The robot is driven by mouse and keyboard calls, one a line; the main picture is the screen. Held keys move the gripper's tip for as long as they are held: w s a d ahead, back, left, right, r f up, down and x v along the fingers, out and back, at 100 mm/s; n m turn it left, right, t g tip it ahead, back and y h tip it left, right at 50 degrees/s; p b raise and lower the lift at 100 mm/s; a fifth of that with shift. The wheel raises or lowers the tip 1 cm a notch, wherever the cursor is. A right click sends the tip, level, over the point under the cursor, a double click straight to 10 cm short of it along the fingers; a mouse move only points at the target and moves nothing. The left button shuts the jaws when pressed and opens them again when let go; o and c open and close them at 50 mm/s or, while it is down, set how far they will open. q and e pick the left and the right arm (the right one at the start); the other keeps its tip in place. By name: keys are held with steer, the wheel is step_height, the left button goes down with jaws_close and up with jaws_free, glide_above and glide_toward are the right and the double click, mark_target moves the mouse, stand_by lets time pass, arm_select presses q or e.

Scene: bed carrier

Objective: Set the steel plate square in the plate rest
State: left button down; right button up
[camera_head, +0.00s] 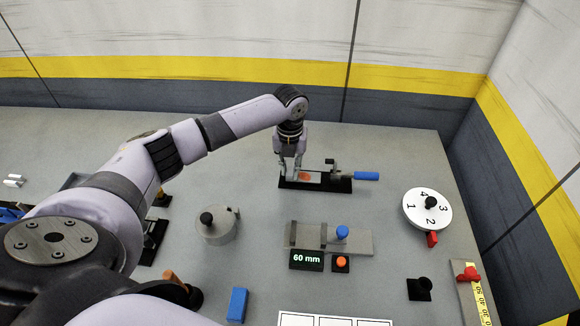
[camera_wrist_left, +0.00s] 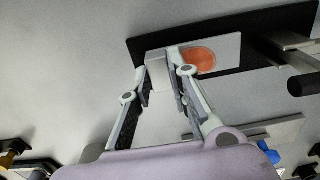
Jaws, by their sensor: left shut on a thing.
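The steel plate (camera_head: 307,177) is a small pale plate with an orange-red spot. It lies over the black base of the plate rest (camera_head: 343,187), and in the wrist view the plate (camera_wrist_left: 229,50) also shows over the dark rest (camera_wrist_left: 270,29). My left gripper (camera_head: 290,167) points down at the plate's left end and is shut on it. In the wrist view my left gripper (camera_wrist_left: 165,75) has its fingers around a pale piece at that end. I cannot tell whether the plate is fully seated. My right gripper is not in view.
A clamp with a blue handle (camera_head: 366,176) stands at the rest's right end. A numbered white dial (camera_head: 428,209) is to the right. A grey gauge block with a 60 mm display (camera_head: 306,259) and a round grey pot (camera_head: 216,229) stand nearer. Bare table lies between them.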

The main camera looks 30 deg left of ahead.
arm_select(q)
steer(key=shift+f, duration=0.3)
steer(key=c, duration=1.4)
jaws_free()
step_height(320, 180, up, 12)
